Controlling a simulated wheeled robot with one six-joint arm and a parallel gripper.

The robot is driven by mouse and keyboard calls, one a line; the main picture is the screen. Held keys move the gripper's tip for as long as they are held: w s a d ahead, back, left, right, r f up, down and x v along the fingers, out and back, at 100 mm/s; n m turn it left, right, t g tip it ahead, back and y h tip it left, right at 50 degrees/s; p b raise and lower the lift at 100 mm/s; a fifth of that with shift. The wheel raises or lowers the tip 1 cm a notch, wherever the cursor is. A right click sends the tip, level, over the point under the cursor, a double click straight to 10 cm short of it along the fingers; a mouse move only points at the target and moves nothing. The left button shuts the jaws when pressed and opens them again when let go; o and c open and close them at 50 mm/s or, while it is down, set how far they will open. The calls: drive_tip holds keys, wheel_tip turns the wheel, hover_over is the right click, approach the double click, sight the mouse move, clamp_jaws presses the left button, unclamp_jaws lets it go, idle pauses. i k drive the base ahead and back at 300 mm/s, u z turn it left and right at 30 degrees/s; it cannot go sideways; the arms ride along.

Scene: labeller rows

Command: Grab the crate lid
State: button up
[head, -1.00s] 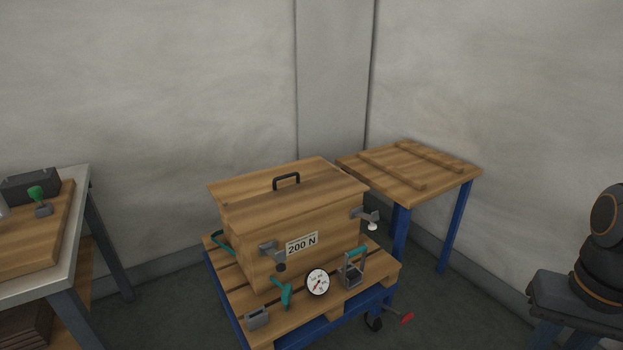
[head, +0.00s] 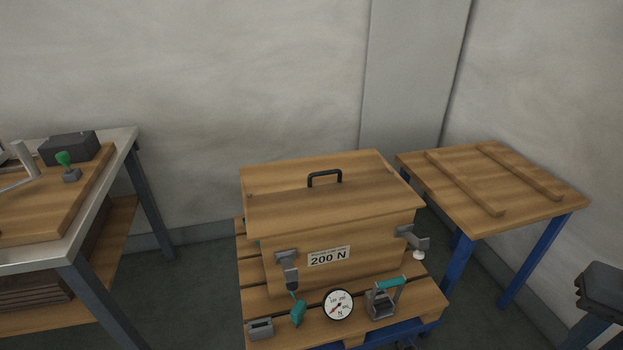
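The crate lid (head: 280,192) is a flat wooden board lying on top of the wooden crate (head: 375,250). A black bar handle (head: 325,177) stands up from the middle of the lid. The crate's front carries a "200 N" label (head: 329,256) and grey latches, one at the front left (head: 286,258) and one at the right (head: 413,238). A teal grip (head: 298,313) hangs below the left latch.
The crate stands on a slatted wooden pallet (head: 417,303) with a dial gauge (head: 338,305) and a teal-handled clamp (head: 383,298). A wooden-topped table (head: 528,207) with two battens stands at right. A metal-edged workbench (head: 88,222) stands at left, with floor between it and the pallet.

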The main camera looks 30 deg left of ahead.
sight(298, 196)
drive_tip(key=u, duration=0.6)
drive_tip(key=i, duration=0.65)
drive_tip(key=u, duration=1.1)
drive_tip(key=i, duration=0.3)
drive_tip(key=u, duration=0.3)
